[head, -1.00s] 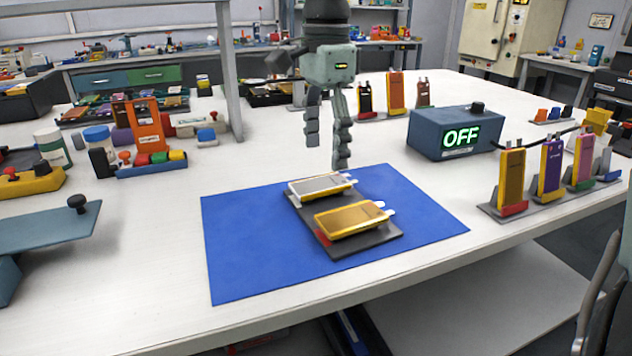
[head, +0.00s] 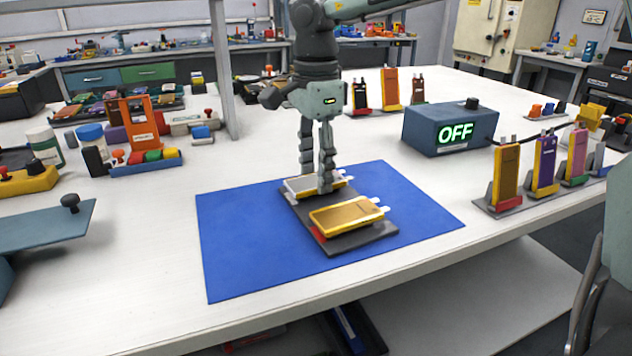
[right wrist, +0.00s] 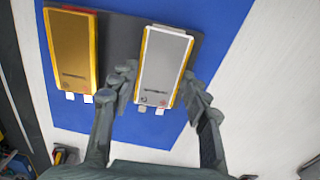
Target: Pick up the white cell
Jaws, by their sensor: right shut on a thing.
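The white cell (head: 298,187), with yellow edges, lies on the dark tray (head: 350,243) on the blue mat (head: 238,262). My right gripper (head: 326,188) is down over it and hides part of it in the head view. In the right wrist view the white cell (right wrist: 161,65) sits between the two fingers of my right gripper (right wrist: 161,93), which is shut on its sides near the tab end. The cell still appears level with the tray. My left gripper is not in view.
A gold cell (head: 345,215) lies on the same tray, close beside the white one. A blue box reading OFF (head: 450,128) stands behind to the right. Upright cells stand in a rack (head: 530,200) at right. The mat's left part is clear.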

